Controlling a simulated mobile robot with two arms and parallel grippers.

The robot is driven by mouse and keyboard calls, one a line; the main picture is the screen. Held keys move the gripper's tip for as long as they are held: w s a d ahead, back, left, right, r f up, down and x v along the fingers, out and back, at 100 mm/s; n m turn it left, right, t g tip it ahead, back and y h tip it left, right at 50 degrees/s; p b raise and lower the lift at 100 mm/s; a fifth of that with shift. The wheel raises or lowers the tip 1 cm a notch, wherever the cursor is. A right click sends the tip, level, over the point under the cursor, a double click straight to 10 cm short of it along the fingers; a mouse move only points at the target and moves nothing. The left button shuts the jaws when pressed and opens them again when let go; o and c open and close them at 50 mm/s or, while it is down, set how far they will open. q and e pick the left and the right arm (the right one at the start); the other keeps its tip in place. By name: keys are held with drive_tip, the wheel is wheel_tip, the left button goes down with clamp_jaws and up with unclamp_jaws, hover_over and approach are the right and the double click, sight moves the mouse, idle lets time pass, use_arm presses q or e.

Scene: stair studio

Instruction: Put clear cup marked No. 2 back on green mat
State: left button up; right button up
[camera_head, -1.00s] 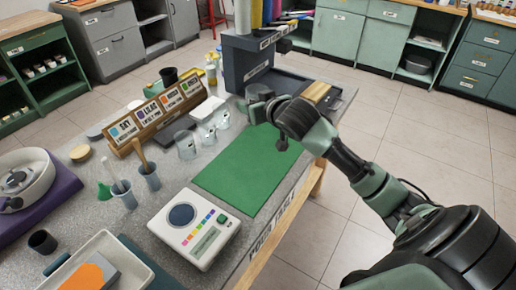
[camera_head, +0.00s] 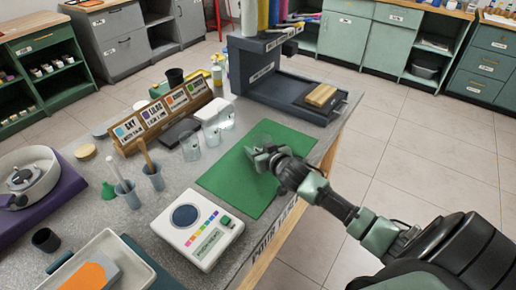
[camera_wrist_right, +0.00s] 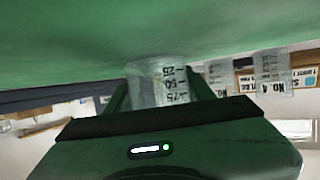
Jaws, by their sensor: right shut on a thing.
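The green mat (camera_head: 232,187) lies flat on the grey table, and it fills the top of the right wrist view (camera_wrist_right: 90,30). My right gripper (camera_head: 262,157) is low over the mat's far part. It is shut on a clear cup (camera_wrist_right: 150,85), whose black scale marks show between the fingers in the upside-down wrist view. The cup's number is not readable. Its base is at or very close to the mat; I cannot tell if it touches. My left gripper is not in view.
Other clear cups (camera_head: 190,148) stand left of the mat. A white meter with colour buttons (camera_head: 197,236) stands at the mat's near end. A dark press-like stand (camera_head: 290,92) is beyond the mat. The table edge runs close along the mat's right side.

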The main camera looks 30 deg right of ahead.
drive_tip(key=shift+f, duration=0.15)
drive_tip(key=o, duration=1.4)
drive_tip(key=shift+s+r, duration=0.2)
drive_tip(key=shift+r, duration=0.05)
drive_tip(key=v, duration=1.1)
drive_tip(key=shift+s+r, duration=0.15)
drive_tip(key=shift+s, duration=0.15)
